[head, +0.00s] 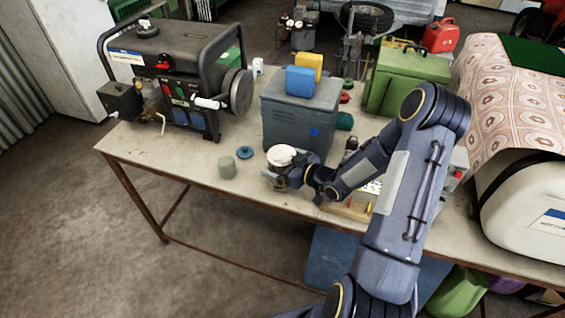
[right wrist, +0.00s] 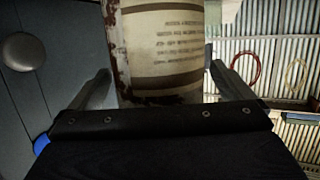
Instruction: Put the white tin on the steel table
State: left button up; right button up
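The white tin (head: 281,155) has a pale round top and stands near the front edge of a worn beige-topped table (head: 180,163) with rusty metal legs. My right gripper (head: 287,174) is around the tin. In the right wrist view the tin (right wrist: 160,50) shows a cream label with print and rusty patches. It fills the space between the fingers of my right gripper (right wrist: 160,72), whose tips meet its sides. I cannot tell whether its base touches the tabletop. No table is clearly identifiable as the steel table. My left gripper is out of view.
A grey toolbox (head: 292,122) with yellow and blue blocks on top stands just behind the tin. A grey-green cup (head: 227,167) and blue disc (head: 244,152) lie left of it. A generator (head: 178,85) and green case (head: 407,80) occupy the back. The table's left front is clear.

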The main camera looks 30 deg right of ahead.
jog(key=shift+r, duration=0.15)
jog(key=shift+s+d, duration=0.15)
jog(key=shift+s, duration=0.1)
jog(key=b+v, duration=0.1)
jog(key=v, duration=1)
jog(key=s+r+m+g+h, duration=0.35)
jog(key=r+h, duration=0.25)
jog(key=r, duration=0.3)
jog(key=s+a+r+m+g+y, duration=0.1)
jog(key=s+a+r+g+y, duration=0.2)
jog(key=s+a, duration=1.2)
jog(key=shift+s+a+m+g+y, duration=0.15)
jog(key=shift+m+g+y, duration=0.2)
jog(key=shift+g+y, duration=0.65)
jog(key=shift+r, duration=0.1)
